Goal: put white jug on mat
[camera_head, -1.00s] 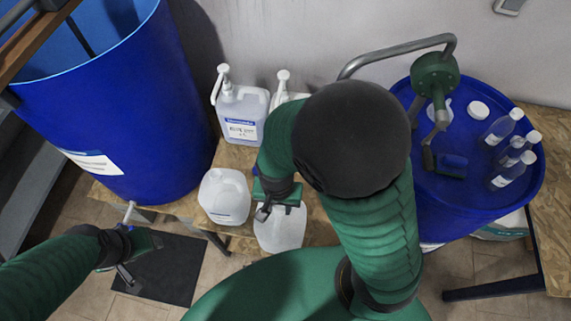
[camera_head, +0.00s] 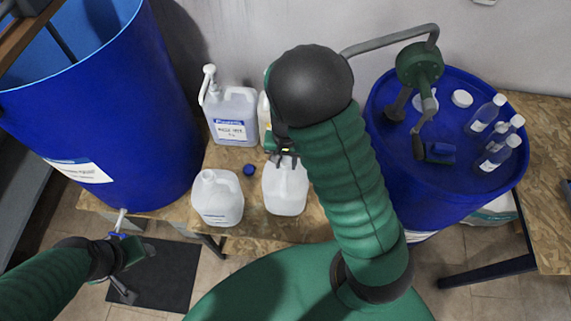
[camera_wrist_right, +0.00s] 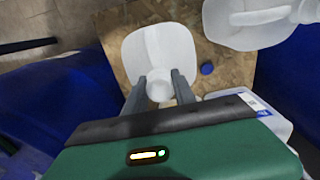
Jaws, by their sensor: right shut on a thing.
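Two white jugs stand side by side at the front of the wooden table. My right gripper (camera_head: 284,163) is shut on the neck of the right-hand white jug (camera_head: 287,192). In the wrist view its two fingers (camera_wrist_right: 158,88) flank that jug's neck, with the jug body (camera_wrist_right: 160,48) beyond. I cannot tell whether it is clear of the table. The other white jug (camera_head: 217,203) is just left of it. The black mat (camera_head: 170,275) lies on the floor at lower left. My left gripper (camera_head: 133,270) is over the mat, fingers apart and empty.
A blue cap (camera_head: 249,170) lies between the jugs. A pump bottle (camera_head: 233,118) stands behind, beside another bottle mostly hidden by my arm. A large blue drum (camera_head: 110,110) is left. A blue drum (camera_head: 440,195) with a hand pump (camera_head: 420,70) and small bottles is right.

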